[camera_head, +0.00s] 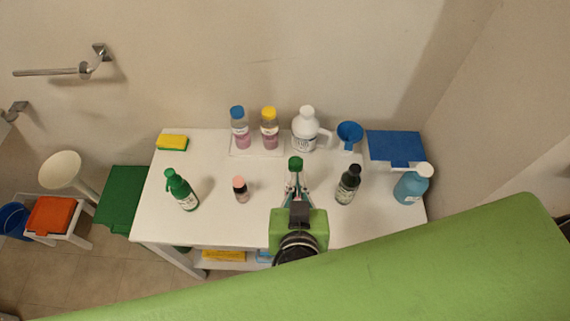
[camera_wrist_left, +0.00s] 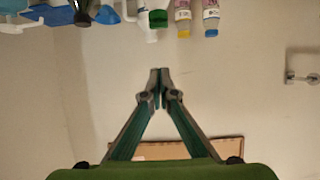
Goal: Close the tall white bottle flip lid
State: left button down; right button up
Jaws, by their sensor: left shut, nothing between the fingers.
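A green-lidded bottle (camera_head: 295,163) stands near the middle of the table; my gripper hides most of its body, so its colour and the lid's position are unclear. Its green lid (camera_wrist_left: 158,18) shows at the top edge of the left wrist view, apart from my fingertips. A white jug-like bottle (camera_head: 305,132) with a handle and white cap stands at the back of the table. My left gripper (camera_head: 295,178) is shut and empty, overlapping the green-lidded bottle in the head view; its closed fingertips (camera_wrist_left: 160,72) show in the wrist view. My right gripper is out of view.
A dark bottle (camera_head: 347,185) and a blue bottle (camera_head: 412,184) stand to the right. Blue-capped (camera_head: 239,127) and yellow-capped (camera_head: 269,128) bottles stand behind.

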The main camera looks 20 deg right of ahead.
pick_arm(q)
jog(key=b, duration=0.4)
send_over(297, 161)
jog(key=s+a, duration=0.1)
jog(key=s, duration=0.3)
notch_tip(297, 161, down, 4)
jog(key=f, duration=0.1)
jog(key=f+b, duration=0.2)
jog(key=shift+w+f+b, duration=0.2)
jog(key=shift+f+b, duration=0.1)
jog(key=shift+b, duration=0.1)
jog(key=shift+s+a+f+b, duration=0.2)
jog(key=shift+s+f+b, duration=0.05)
jog(key=shift+f+b, duration=0.15)
jog(key=shift+f, duration=0.15)
jog(key=f+b, duration=0.1)
jog(key=b, duration=0.1)
jog(key=f+t+b, duration=0.1)
jog(key=b, duration=0.2)
jog(key=shift+s, duration=0.35)
jog(key=shift+r, duration=0.15)
